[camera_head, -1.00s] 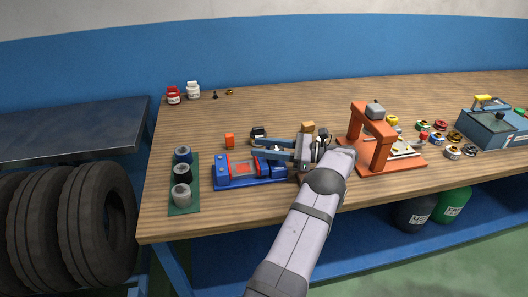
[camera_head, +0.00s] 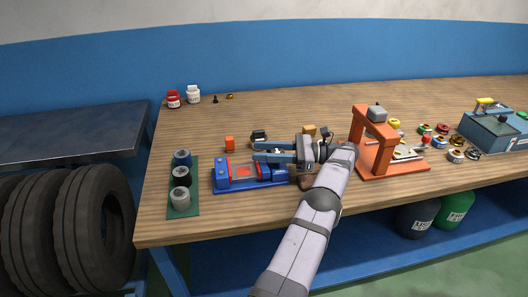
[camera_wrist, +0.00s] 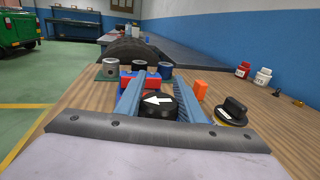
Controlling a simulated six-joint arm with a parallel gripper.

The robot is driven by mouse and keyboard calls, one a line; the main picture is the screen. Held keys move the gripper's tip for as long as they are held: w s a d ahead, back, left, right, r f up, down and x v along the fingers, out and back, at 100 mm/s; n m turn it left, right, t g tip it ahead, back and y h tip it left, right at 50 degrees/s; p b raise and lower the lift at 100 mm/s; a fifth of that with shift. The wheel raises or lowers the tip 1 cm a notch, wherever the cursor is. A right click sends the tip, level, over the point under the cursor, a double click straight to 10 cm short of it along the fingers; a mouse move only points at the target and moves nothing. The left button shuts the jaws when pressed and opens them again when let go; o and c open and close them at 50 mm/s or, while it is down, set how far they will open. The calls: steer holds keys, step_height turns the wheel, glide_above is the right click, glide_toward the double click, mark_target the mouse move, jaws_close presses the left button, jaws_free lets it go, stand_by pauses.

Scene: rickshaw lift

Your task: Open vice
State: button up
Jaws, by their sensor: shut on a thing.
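The vice is a blue tool with red parts (camera_head: 222,177), lying near the front edge of the bench. Its red and blue body also shows beyond my fingers in the wrist view (camera_wrist: 127,78). A round black knob with a white arrow (camera_wrist: 158,104) sits between my two blue fingers in the wrist view. My gripper (camera_head: 257,152) is shut on this knob, above the right part of the vice. The arrow points left in the wrist view. My fingers and wrist hide the vice's right end in the head view.
An orange block (camera_head: 230,144) and a black-topped piece (camera_head: 258,135) lie behind. An orange press frame (camera_head: 383,143) stands close on the right. The back of the bench is mostly clear.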

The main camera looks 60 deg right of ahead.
steer(key=o, duration=1.1)
steer(key=shift+c, duration=0.2)
steer(key=shift+r, duration=0.15)
step_height(320, 180, up, 10)
steer(key=shift+p, duration=0.3)
steer(key=shift+w, duration=0.1)
